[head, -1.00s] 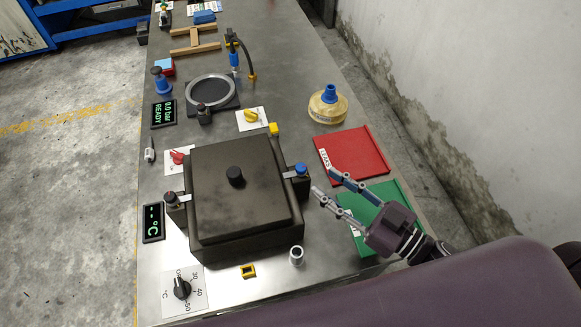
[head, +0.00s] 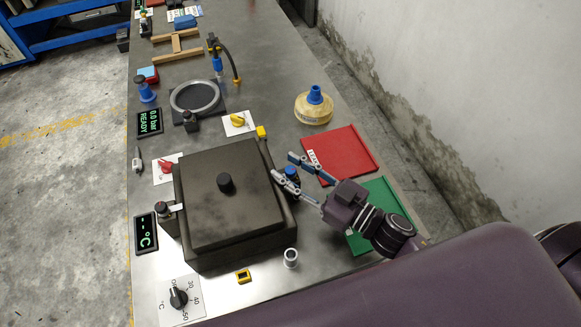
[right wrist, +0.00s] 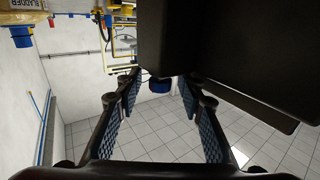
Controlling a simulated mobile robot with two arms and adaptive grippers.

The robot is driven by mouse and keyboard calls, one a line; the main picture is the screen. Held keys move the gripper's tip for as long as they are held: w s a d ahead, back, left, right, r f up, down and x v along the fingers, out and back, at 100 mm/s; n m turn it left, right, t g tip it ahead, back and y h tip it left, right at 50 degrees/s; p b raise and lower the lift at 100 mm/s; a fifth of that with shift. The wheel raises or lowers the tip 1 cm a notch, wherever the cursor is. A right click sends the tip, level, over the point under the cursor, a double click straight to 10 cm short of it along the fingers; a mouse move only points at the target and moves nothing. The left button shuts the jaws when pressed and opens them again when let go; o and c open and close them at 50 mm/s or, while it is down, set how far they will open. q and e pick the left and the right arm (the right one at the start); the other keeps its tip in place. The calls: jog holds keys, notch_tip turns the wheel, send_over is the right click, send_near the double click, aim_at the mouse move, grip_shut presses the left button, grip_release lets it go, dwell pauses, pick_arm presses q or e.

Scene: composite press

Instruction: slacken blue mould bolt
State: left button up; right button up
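The dark square mould (head: 228,195) sits on the steel table with a black knob on its lid. The blue mould bolt (head: 291,172) is on its right side, partly hidden by my right gripper (head: 284,166). That gripper is open, with one finger on each side of the bolt in the head view. In the right wrist view the blue bolt (right wrist: 159,85) shows beyond and between the two spread fingertips (right wrist: 161,92), beside the dark mould wall (right wrist: 215,45). Contact is not visible. My left gripper is not in view.
A red tray (head: 340,152) and a green tray (head: 375,215) lie right of the mould. A tape-coloured pot with a blue cap (head: 314,105) stands behind them. A grey cylinder (head: 291,258) and yellow block (head: 243,276) are in front.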

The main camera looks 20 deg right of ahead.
jog(key=shift+c, duration=0.6)
grip_shut()
